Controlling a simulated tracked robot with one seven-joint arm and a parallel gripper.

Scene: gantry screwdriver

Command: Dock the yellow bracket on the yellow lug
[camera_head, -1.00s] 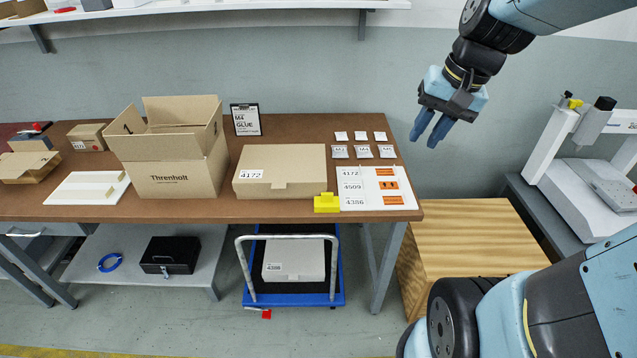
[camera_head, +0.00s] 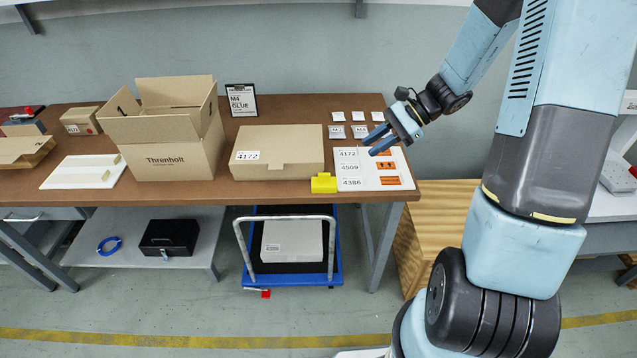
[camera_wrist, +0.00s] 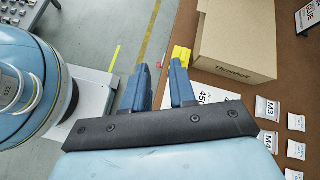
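The yellow bracket (camera_head: 324,183) lies at the front edge of the brown workbench, just left of the white label sheet. It also shows in the wrist view (camera_wrist: 181,55), beyond the fingertips and partly behind one finger. My gripper (camera_head: 372,143) is above the label sheet, up and right of the bracket in the picture. In the wrist view its blue fingers (camera_wrist: 160,75) are apart with nothing between them. The yellow lug is not visible now; my arm covers most of the white gantry (camera_head: 626,135) at the right.
A closed carton (camera_head: 278,162) marked 4172 stands left of and behind the bracket. An open Threnholt box (camera_head: 172,160) is farther left. The label sheet (camera_head: 370,168) and several small bags lie under and behind my gripper. A wooden crate (camera_head: 440,225) stands right of the bench.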

